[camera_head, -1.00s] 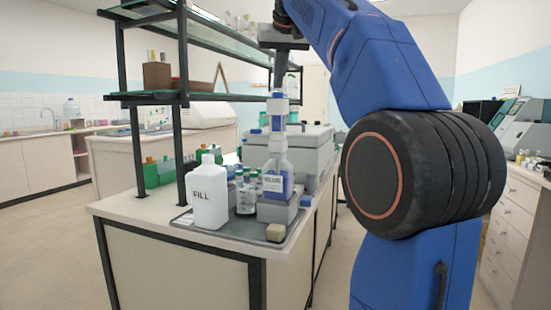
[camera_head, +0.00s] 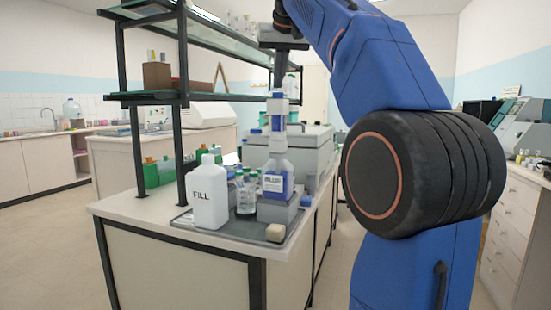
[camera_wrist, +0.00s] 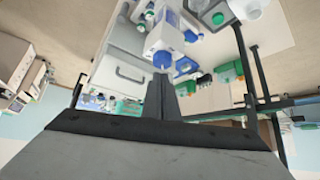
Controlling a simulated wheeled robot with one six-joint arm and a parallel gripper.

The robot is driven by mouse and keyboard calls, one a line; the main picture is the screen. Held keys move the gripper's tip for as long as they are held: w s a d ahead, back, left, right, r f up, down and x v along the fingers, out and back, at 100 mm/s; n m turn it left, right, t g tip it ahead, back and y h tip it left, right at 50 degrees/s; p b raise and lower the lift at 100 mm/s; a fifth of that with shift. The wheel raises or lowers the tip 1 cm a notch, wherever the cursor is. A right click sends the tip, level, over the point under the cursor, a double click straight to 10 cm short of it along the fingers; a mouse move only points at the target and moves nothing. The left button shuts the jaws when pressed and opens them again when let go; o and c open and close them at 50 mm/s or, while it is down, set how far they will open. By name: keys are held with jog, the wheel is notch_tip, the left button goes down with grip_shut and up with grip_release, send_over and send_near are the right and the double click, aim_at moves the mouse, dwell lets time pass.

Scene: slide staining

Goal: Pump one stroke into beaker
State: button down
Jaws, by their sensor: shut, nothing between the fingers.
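A dispenser bottle (camera_head: 277,182) with blue liquid and a white label stands upright on a grey block on the tray. Its white and blue pump head (camera_head: 278,112) rises above it. The bottle also shows in the wrist view (camera_wrist: 165,34). My gripper (camera_head: 279,84) is shut and empty, pointing down just over the top of the pump head. In the wrist view my fingertips (camera_wrist: 162,78) are close to the blue pump top; I cannot tell if they touch.
A white FILL jug (camera_head: 209,195) stands on the dark tray (camera_head: 237,234), left of the glass vessel. A small beige block (camera_head: 275,232) lies at the tray's front. A glass shelf (camera_head: 150,98) on dark posts and a grey box (camera_head: 312,150) are close behind.

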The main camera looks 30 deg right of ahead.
jog(key=shift+f, duration=0.4)
jog(key=shift+f, duration=1.05)
dwell(0.7)
jog(key=shift+r, duration=1.45)
jog(key=shift+r, duration=2.45)
